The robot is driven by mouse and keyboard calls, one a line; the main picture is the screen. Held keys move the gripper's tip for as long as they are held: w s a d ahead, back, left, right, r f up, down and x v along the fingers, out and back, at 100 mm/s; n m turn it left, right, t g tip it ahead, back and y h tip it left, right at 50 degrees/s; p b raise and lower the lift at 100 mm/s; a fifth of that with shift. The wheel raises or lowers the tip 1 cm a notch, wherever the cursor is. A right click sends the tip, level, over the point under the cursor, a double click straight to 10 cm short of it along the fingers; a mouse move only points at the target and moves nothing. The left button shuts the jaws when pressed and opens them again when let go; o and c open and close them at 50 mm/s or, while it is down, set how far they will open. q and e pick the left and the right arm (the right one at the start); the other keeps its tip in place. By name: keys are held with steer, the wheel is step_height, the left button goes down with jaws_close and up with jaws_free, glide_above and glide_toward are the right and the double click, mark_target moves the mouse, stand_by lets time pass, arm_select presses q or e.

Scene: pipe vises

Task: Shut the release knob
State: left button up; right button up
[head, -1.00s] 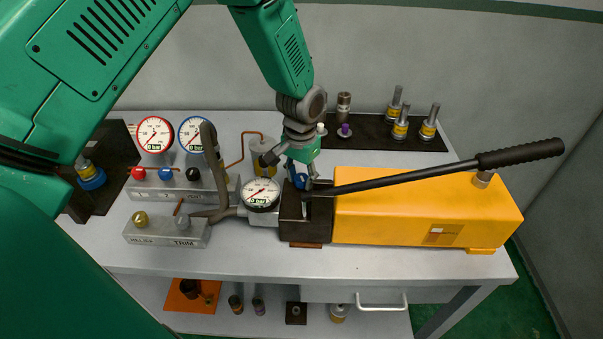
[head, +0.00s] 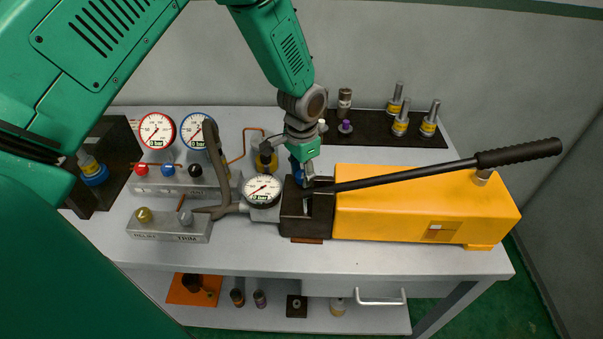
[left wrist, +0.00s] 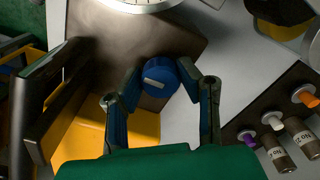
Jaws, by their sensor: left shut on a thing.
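The release knob (left wrist: 160,78) is a round blue knob with a pale bar mark on its face. It sits on the dark block (left wrist: 140,45) of the hand pump. In the head view the blue knob (head: 296,174) is partly hidden by my left gripper (head: 303,178), which points down onto it. In the left wrist view the two fingers of my left gripper (left wrist: 160,92) stand on either side of the knob, with their tips against it. The gripper is shut on the knob. My right gripper is not in view.
The yellow pump body (head: 425,215) with its long black lever (head: 420,175) lies right of the block. A pressure gauge (head: 262,190) and a bent grey pipe (head: 218,165) are left. A dark mat (head: 375,128) with several fittings lies behind. The front table strip is clear.

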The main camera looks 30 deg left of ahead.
arm_select(q)
steer(key=shift+w+r, duration=0.15)
steer(key=shift+w, duration=0.15)
steer(key=o, duration=1.1)
steer(key=shift+o, duration=0.2)
steer(key=shift+w+f, duration=0.1)
steer(key=shift+f, duration=0.1)
steer(key=shift+r, duration=0.5)
step_height(320, 180, up, 11)
steer(key=shift+f, duration=0.1)
